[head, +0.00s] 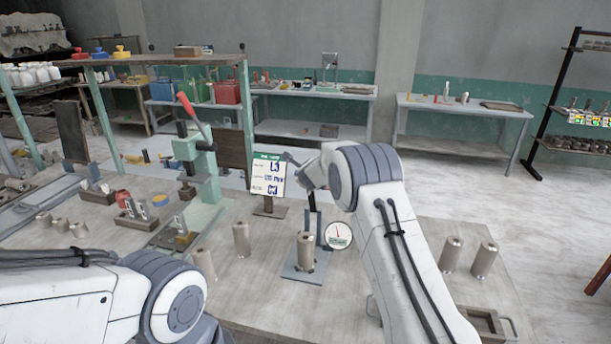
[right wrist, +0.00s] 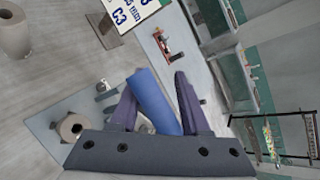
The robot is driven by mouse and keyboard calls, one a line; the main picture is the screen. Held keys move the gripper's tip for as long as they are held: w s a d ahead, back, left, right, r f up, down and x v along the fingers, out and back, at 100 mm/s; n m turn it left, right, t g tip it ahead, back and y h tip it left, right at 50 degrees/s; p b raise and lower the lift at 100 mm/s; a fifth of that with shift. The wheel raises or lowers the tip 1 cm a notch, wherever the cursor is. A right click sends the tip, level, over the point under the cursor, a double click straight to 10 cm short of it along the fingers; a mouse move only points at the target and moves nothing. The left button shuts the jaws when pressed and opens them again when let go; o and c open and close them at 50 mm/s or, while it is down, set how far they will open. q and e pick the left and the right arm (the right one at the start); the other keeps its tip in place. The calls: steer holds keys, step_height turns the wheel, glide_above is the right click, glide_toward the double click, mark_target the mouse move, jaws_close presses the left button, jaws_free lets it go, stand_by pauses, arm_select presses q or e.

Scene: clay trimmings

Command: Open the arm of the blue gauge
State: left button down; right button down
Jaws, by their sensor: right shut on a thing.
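The gauge has a blue-grey base plate (head: 303,275), a dark upright post (head: 315,212) and a round white dial (head: 338,236) with a red needle. A clay cylinder (head: 306,252) stands upright on the base plate. The plate (right wrist: 45,125) and cylinder (right wrist: 72,127) also show at the left of the right wrist view. My right gripper (right wrist: 155,82) is shut on a blue bar (right wrist: 150,95), which lies between its fingers. In the head view the forearm and wrist hide most of this grip. My left arm enters at lower left; its gripper is out of the picture.
A card on a stand (head: 268,175) is close behind the gauge. Loose clay cylinders stand left (head: 241,239) and right (head: 452,254) of it. A green lever press (head: 195,165) stands at left, and a small tray (head: 487,323) lies at front right.

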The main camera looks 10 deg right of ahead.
steer(key=shift+s+d+f, duration=0.15)
steer(key=shift+d+f, duration=0.4)
steer(key=shift+d, duration=0.1)
steer(key=c, duration=0.8)
jaws_free()
steer(key=shift+o, duration=1.4)
steer(key=shift+d, duration=0.25)
